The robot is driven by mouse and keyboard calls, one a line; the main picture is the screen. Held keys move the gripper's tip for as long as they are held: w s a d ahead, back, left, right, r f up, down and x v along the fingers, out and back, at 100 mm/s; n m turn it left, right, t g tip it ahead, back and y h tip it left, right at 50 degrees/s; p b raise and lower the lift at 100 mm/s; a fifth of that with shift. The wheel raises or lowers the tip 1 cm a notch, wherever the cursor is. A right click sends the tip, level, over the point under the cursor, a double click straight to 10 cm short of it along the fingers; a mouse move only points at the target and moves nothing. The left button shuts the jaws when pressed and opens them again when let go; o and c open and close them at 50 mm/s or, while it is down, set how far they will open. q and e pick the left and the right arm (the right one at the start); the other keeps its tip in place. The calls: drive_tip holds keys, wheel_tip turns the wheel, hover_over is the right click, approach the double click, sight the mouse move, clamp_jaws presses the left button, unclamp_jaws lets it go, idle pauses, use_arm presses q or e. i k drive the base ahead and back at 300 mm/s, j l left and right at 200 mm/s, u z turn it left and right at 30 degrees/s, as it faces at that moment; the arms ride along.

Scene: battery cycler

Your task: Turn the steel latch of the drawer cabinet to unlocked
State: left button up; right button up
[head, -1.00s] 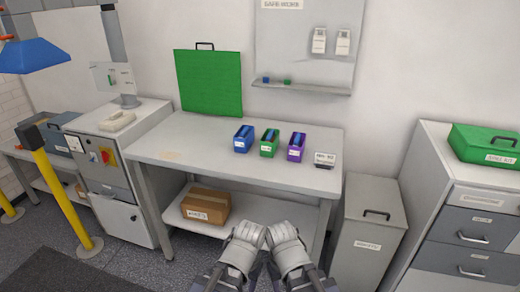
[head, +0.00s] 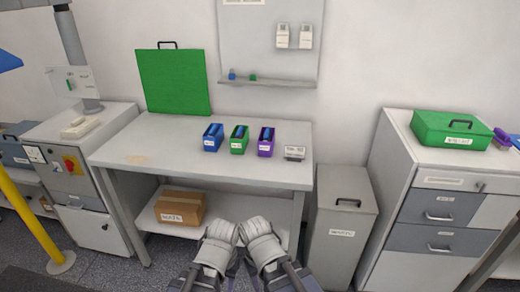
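The drawer cabinet (head: 384,160) stands at the right, white with grey drawer fronts. A small steel piece that looks like the latch (head: 480,187) sits on its upper front, right of a label. It is too small for me to tell which way it is turned. My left gripper (head: 226,226) and my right gripper (head: 254,224) are side by side at the bottom middle, in front of the workbench and well away from the cabinet. Their fingers are seen from behind, so whether they are open or shut is unclear.
A green case (head: 438,127) and a purple-handled tool (head: 502,137) are on the cabinet. A grey lidded bin (head: 345,225) stands between cabinet and workbench (head: 180,150). Blue, green and purple boxes (head: 239,140) stand on the bench, a cardboard box (head: 178,208) below.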

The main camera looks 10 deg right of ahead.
sight(482, 187)
drive_tip(key=k+l+z, duration=0.2)
drive_tip(key=l+z, duration=0.15)
drive_tip(key=l, duration=0.25)
drive_tip(key=k+l+z, duration=0.1)
drive_tip(key=l+z, duration=0.2)
drive_tip(key=l, duration=0.35)
drive_tip(key=l+z, duration=0.35)
drive_tip(key=l, duration=0.35)
drive_tip(key=k, duration=0.05)
